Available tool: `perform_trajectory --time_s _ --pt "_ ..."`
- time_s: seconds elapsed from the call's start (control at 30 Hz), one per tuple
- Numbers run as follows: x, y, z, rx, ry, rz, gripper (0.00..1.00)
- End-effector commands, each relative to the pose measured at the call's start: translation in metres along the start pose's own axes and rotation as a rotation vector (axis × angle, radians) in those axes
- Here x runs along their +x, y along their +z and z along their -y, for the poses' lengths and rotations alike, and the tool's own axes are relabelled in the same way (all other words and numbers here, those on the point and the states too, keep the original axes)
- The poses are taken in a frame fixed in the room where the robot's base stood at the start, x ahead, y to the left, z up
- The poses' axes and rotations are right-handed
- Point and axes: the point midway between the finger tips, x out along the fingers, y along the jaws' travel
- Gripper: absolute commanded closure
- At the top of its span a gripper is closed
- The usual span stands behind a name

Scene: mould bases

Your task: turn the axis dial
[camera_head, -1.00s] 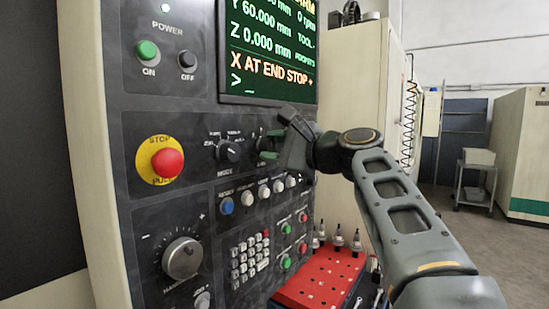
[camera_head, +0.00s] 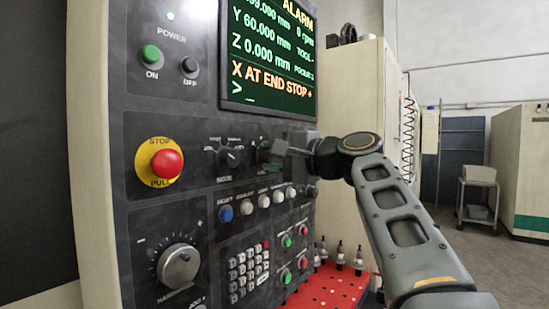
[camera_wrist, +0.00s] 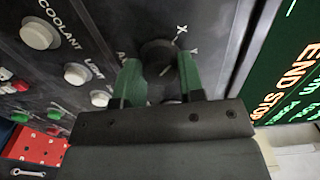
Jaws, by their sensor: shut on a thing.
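The axis dial (camera_wrist: 157,55) is a dark round knob on the black control panel, with the letters X and Y printed beside it in the wrist view. My gripper (camera_wrist: 158,82) has its two green fingers on either side of the dial, shut on it. In the head view my gripper (camera_head: 268,155) reaches the panel from the right, and its fingers and body mostly hide the dial. Which letter the dial points to I cannot tell. The screen (camera_head: 268,50) shows ALARM and "X AT END STOP +".
Left of my gripper are the mode knob (camera_head: 231,157) and the red stop button (camera_head: 167,164). White buttons (camera_head: 264,201) sit below it, a handwheel (camera_head: 178,266) lower left. A red tool tray (camera_head: 330,290) stands below right. The floor at right is open.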

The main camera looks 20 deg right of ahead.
Motion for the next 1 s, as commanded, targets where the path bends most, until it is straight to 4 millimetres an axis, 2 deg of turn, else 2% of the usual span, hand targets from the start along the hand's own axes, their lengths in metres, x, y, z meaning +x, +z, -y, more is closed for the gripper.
perform_trajectory --time_s 0.33,0.37,0.6,0.87,1.0 --pt "0.000 0.000 0.000 -0.001 0.000 -0.001 0.88" --pt "0.000 0.000 0.000 -0.001 0.000 -0.001 0.63" --pt "0.000 0.000 0.000 -0.001 0.000 0.000 0.40" --pt "-0.001 0.000 0.000 -0.001 0.000 0.000 0.39" --pt "-0.011 -0.001 -0.001 -0.002 -0.001 -0.003 0.39"
